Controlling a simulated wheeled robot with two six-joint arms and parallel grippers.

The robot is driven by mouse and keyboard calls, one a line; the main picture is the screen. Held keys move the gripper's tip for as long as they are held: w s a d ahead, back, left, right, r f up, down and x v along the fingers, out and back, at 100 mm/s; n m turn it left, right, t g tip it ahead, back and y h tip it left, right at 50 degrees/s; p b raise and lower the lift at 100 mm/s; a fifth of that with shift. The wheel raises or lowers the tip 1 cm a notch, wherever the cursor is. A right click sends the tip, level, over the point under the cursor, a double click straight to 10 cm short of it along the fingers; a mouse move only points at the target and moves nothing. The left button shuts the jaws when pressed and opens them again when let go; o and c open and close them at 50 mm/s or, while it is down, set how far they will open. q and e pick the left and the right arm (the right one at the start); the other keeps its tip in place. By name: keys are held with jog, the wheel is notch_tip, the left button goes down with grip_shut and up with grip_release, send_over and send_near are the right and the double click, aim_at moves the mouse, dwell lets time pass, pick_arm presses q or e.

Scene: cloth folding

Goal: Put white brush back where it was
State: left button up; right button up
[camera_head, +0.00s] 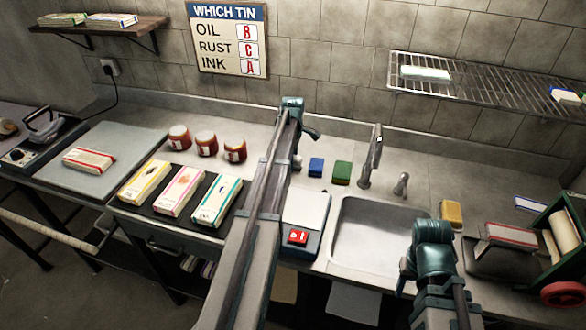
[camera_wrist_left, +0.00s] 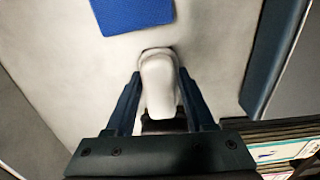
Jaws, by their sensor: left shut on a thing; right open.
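The white brush (camera_wrist_left: 158,85) is between the two fingers of my left gripper (camera_wrist_left: 160,100), which is shut on it. In the head view my left gripper (camera_head: 308,136) is over the back of the counter, left of a blue sponge (camera_head: 316,167). A small white part of the brush (camera_head: 297,162) shows beside my arm there; the rest is hidden. I cannot tell whether the brush touches the counter. My right gripper (camera_head: 406,272) is open at the front right of the sink, its fingertips hard to make out.
A green sponge (camera_head: 342,172) and the tap (camera_head: 372,158) stand right of the blue sponge. The sink (camera_head: 375,235) is empty. Several red-brown jars (camera_head: 207,144) stand left of my left arm. A wire rack (camera_head: 480,90) hangs above.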

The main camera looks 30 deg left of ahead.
pick_arm(q)
jog(key=shift+f, duration=0.6)
pick_arm(e)
jog(key=shift+f, duration=0.6)
pick_arm(q)
jog(key=shift+r, duration=0.15)
pick_arm(e)
jog(key=shift+r, duration=0.15)
pick_arm(q)
jog(key=o, duration=1.2)
notch_tip(320, 180, up, 12)
jog(key=p, duration=1.2)
pick_arm(e)
notch_tip(320, 180, up, 12)
